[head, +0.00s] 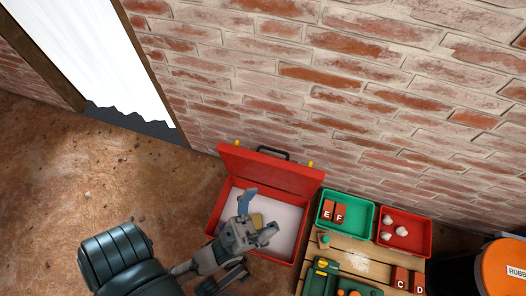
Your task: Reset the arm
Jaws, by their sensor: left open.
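My left gripper (262,212) reaches in from the lower left and is open over the red toolbox (214,212). The toolbox lid stands up against the brick wall. Its floor is pale, and a small yellowish thing shows there, partly hidden behind my gripper. I cannot tell whether my fingers touch anything in the box. My left arm (118,258) fills the lower left. My right gripper is not in the picture.
A wooden bench (357,262) on the right holds a green tray (372,208) with blocks E and F, a red tray (426,238) with pale lumps, blocks C and D, and green tools. An orange-topped bin (503,268) stands far right. Bare ground lies left.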

